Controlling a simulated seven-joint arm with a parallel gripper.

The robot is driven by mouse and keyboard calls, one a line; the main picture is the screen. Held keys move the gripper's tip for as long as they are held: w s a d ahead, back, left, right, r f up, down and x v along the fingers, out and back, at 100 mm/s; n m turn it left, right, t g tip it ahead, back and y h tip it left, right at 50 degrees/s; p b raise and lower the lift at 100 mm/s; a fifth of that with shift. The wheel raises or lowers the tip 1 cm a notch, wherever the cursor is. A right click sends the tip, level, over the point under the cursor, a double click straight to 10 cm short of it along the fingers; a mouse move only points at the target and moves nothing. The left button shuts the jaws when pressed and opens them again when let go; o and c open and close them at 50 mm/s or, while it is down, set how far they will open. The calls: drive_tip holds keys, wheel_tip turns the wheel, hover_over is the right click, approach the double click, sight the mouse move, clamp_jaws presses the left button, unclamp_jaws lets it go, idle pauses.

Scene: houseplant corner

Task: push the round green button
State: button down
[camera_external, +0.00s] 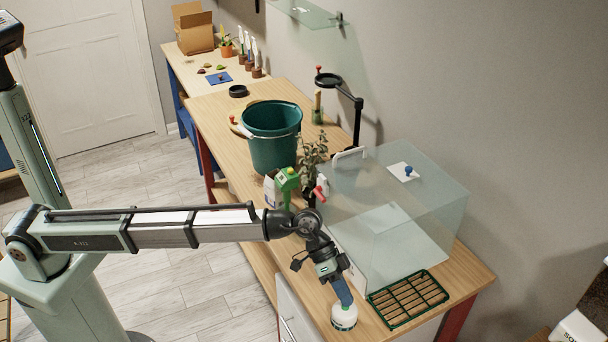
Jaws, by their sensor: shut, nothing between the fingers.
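My gripper (346,301) is shut and empty, pointing down near the front edge of the table. Its bluish fingers end at the top of a small round white object (344,319) with a green band. This may be the button's housing, but no green button face shows clearly; the fingers cover part of the top. I cannot tell whether the fingertips touch it or hover just above it.
A clear box (405,225) stands just behind my gripper. A dark green rack (408,299) lies to the right. A green bucket (272,140), a green-topped container (286,181) and a black stand (357,120) are farther back.

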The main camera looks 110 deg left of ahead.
drive_tip(key=shift+r, duration=0.35)
wheel_tip(320, 180, up, 6)
idle(0.9)
